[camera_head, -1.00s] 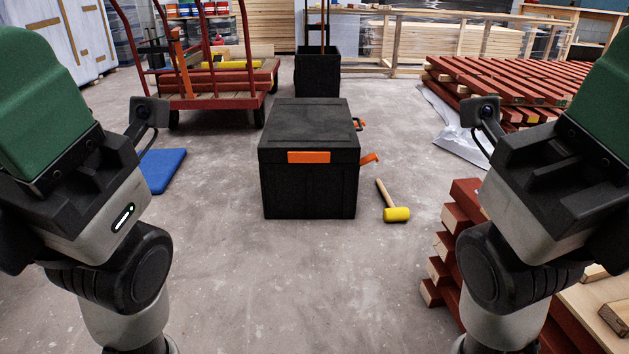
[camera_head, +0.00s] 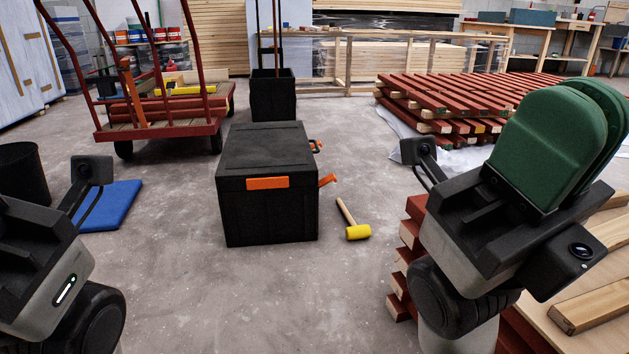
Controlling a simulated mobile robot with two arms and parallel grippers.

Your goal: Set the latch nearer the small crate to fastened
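A black lidded box (camera_head: 268,211) stands on the floor in the middle. A flat orange plate (camera_head: 268,183) is on its front face. On its right side an orange latch (camera_head: 327,180) sticks outward near the front corner. A smaller orange and black fitting (camera_head: 317,147) shows further back on that side; its setting is unclear. I cannot tell which thing is the small crate. My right gripper (camera_head: 580,115), with green fingers, is raised at the right, apart from the box; its gap is unclear. My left arm shows at lower left, its fingers out of view.
A yellow-headed mallet (camera_head: 358,232) lies right of the box. A blue mat (camera_head: 110,205) lies to the left. A red cart (camera_head: 160,132) and a tall black bin (camera_head: 273,98) stand behind. Red battens (camera_head: 450,95) are stacked at the right. Floor before the box is clear.

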